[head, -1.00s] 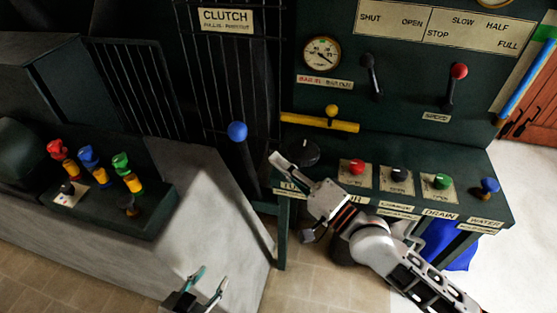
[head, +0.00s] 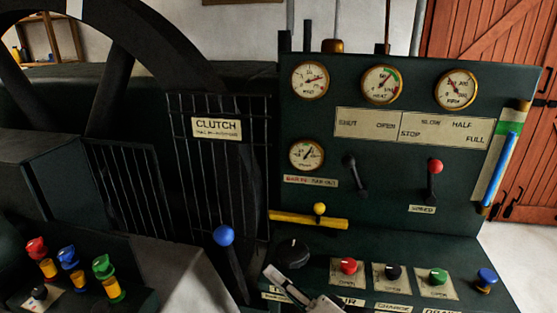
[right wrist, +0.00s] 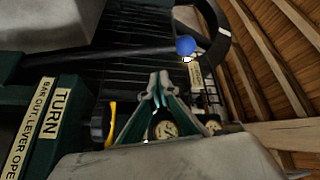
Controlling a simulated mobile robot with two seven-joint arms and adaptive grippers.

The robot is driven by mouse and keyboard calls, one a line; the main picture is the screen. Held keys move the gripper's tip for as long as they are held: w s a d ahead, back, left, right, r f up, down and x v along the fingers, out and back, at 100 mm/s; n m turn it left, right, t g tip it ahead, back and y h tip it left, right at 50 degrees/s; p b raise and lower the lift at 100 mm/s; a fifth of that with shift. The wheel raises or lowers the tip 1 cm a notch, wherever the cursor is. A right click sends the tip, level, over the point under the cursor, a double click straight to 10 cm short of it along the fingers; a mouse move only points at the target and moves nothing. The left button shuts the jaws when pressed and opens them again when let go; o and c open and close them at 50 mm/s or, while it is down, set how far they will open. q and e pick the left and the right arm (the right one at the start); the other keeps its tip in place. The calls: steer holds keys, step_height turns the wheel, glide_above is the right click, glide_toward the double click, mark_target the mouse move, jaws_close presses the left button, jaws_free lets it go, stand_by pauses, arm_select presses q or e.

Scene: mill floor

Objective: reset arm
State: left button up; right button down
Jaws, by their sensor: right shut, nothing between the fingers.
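My right gripper (head: 272,272) is at the bottom edge of the head view, in front of the panel's sloping desk and just below the black dial (head: 293,252). Its fingers are together and empty. In the right wrist view its fingertips (right wrist: 160,88) meet, with a gauge (right wrist: 163,130) behind them. The blue-knobbed clutch lever (head: 224,236) stands to the left of the gripper, apart from it. The blue knob also shows in the right wrist view (right wrist: 186,46). Most of my right arm is below the frame. My left gripper is not in view.
The green control panel (head: 385,220) carries gauges, a yellow bar (head: 300,219), a black lever (head: 356,178) and a red-knobbed lever (head: 435,185). The desk has red (head: 348,266), black, green and blue knobs. Several coloured valves (head: 70,257) stand at lower left. A barred guard (head: 215,155) is behind the clutch lever.

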steer(key=s+d+f+n+g+h, duration=0.1)
steer(key=s+d+f+n+h, duration=0.2)
steer(key=d+f, duration=0.4)
steer(key=s+d+f+n+h, duration=0.3)
steer(key=s+d+f, duration=0.4)
steer(key=f, duration=0.4)
steer(key=s+d+f+n+g+h, duration=0.1)
steer(key=s+d+f+n+h, duration=0.2)
steer(key=f, duration=0.7)
steer(key=s+d+h, duration=0.2)
steer(key=s+d, duration=0.1)
steer(key=d, duration=0.1)
steer(key=shift+s+d+g+h, duration=0.15)
steer(key=shift+s+g+h, duration=0.15)
steer(key=shift+s, duration=0.1)
